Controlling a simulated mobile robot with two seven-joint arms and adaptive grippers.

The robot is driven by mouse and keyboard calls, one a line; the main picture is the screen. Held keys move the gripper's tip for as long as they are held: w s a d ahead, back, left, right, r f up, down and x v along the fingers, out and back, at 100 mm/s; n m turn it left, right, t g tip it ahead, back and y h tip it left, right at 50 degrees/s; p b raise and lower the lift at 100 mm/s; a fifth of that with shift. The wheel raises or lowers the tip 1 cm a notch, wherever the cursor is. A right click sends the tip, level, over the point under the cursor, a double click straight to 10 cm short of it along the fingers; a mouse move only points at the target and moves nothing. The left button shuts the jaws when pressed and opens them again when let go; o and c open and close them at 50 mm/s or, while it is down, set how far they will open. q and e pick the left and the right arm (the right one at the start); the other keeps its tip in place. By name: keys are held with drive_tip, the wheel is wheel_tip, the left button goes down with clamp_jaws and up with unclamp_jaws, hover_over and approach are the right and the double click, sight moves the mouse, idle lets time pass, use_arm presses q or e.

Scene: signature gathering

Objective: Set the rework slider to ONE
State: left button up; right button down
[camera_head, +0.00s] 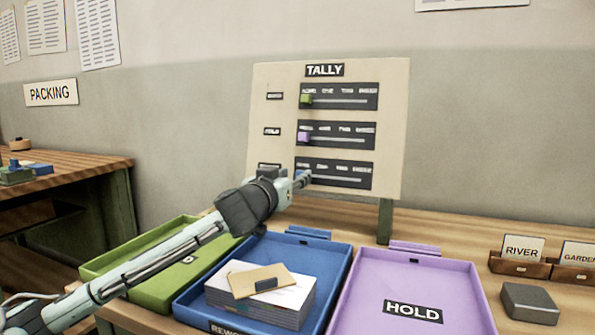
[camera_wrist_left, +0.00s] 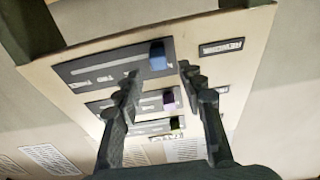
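The tally board (camera_head: 328,100) stands upright behind the trays with three slider rows. The bottom row's panel (camera_head: 345,174) has a blue knob (camera_head: 305,176) at or near the left end of its track, partly hidden by my left gripper (camera_head: 297,181). In the left wrist view the board appears upside down. There the blue knob (camera_wrist_left: 157,56) shows between and just beyond the fingertips of my left gripper (camera_wrist_left: 157,72). The fingers are apart, and I cannot tell if either touches the knob. The green knob (camera_head: 306,98) and purple knob (camera_head: 303,136) sit at the left of their tracks. My right gripper is out of view.
Below the board lie a green tray (camera_head: 165,290), a blue tray (camera_head: 325,262) holding a paper stack (camera_head: 262,302), and a purple tray (camera_head: 440,282) labelled HOLD. A grey block (camera_head: 530,303) and card holders (camera_head: 520,266) are at right. The space before the board's right side is clear.

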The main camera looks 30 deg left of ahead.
use_arm(q)
drive_tip(key=shift+x, duration=1.4)
clamp_jaws()
drive_tip(key=shift+d, duration=0.1)
